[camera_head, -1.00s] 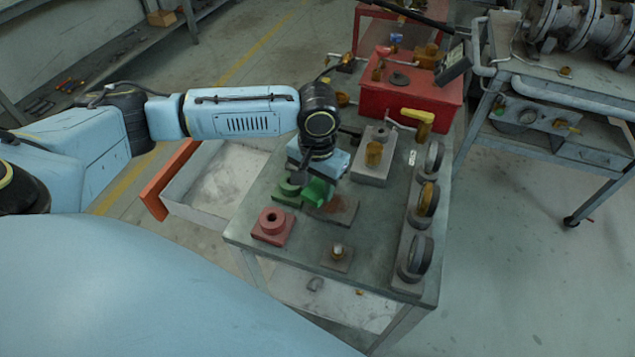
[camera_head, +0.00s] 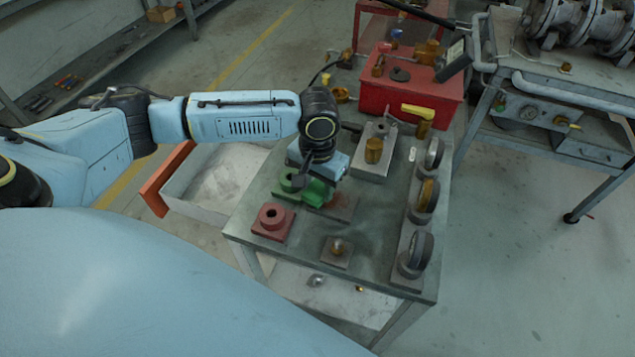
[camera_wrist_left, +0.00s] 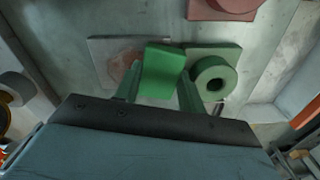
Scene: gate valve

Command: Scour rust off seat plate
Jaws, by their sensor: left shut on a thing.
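The seat plate (camera_head: 345,210) is a flat grey square on the bench with a reddish-brown rust patch beside the pad. It also shows in the left wrist view (camera_wrist_left: 103,45), where the rust lies left of the pad. My left gripper (camera_head: 314,184) is shut on a green scouring pad (camera_wrist_left: 163,70). The pad sits at the right edge of the plate in the wrist view, between the rust and a green ring part (camera_wrist_left: 214,79). I cannot tell whether the pad touches the plate. The fingertips are partly hidden in the head view. My right gripper is out of view.
A red flanged block (camera_head: 272,219) and a small plate with a brass knob (camera_head: 337,249) stand in front. A grey block with a brass cylinder (camera_head: 373,153) is behind. Several wheel-like discs (camera_head: 427,195) line the right. A red box (camera_head: 405,96) stands at the back.

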